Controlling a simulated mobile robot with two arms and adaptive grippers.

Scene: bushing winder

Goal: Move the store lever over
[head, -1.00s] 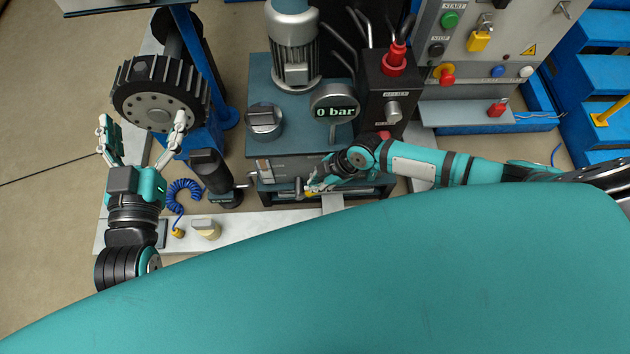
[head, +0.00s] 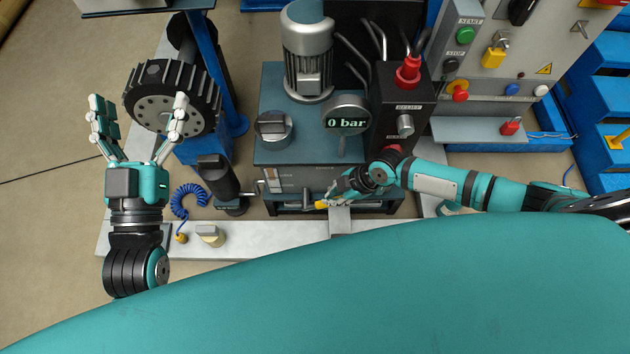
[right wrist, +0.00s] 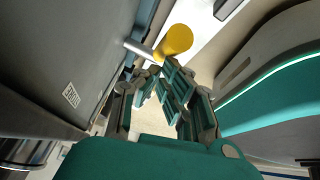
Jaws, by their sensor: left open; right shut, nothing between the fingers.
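A lever with a yellow knob (head: 321,205) sticks out low on the front of the blue-grey hydraulic unit (head: 290,152). In the right wrist view the yellow knob (right wrist: 176,40) sits on a short metal rod, just beyond my fingertips. My right gripper (head: 330,197) is shut and empty close beside the knob; it also shows in the right wrist view (right wrist: 168,72). I cannot tell whether it touches the knob. My left gripper (head: 138,105) is open and empty, its fingers spread in front of the black toothed wheel (head: 150,105).
A gauge reading 0 bar (head: 346,118), a motor (head: 307,50) and a black valve block (head: 402,110) top the unit. A control panel (head: 520,45) stands at the right. A black hand tool (head: 218,180) with a blue coiled hose (head: 180,200) is left of the unit.

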